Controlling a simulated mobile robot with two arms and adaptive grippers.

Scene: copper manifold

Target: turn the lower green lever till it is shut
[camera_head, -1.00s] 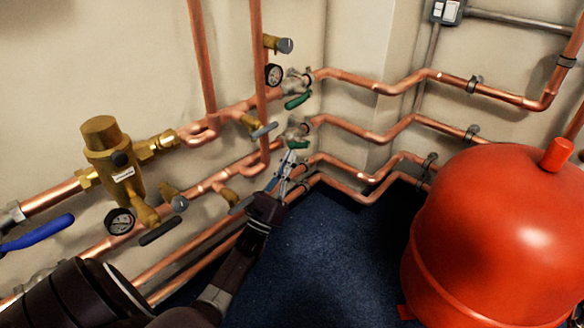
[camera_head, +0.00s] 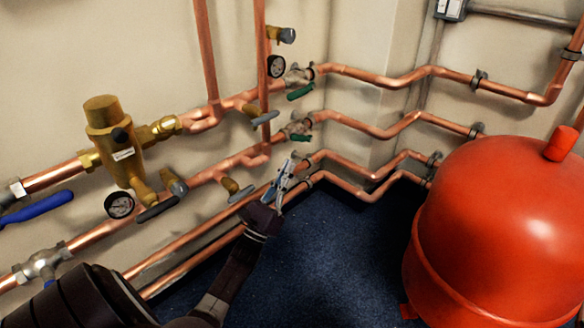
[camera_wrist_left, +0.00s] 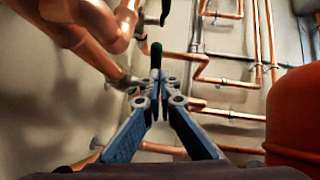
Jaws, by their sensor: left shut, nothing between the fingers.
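The lower green lever (camera_head: 302,138) sits on a valve (camera_head: 296,128) of the lower copper pipe, near the wall corner. It looks short from here, and its exact angle is hard to tell. My left gripper (camera_head: 289,164) is shut and empty, just below and in front of the lever, with a small gap in the head view. In the left wrist view the shut fingertips (camera_wrist_left: 157,76) point at a green lever end (camera_wrist_left: 156,48); whether they touch it I cannot tell. The upper green lever (camera_head: 300,92) slopes below the upper valve. My right gripper is out of view.
A large red tank (camera_head: 490,235) stands at the right. Copper pipes run along both walls. A brass valve body (camera_head: 118,150), a gauge (camera_head: 119,205) and a blue lever (camera_head: 38,207) are at the left. Blue floor (camera_head: 330,250) lies open between gripper and tank.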

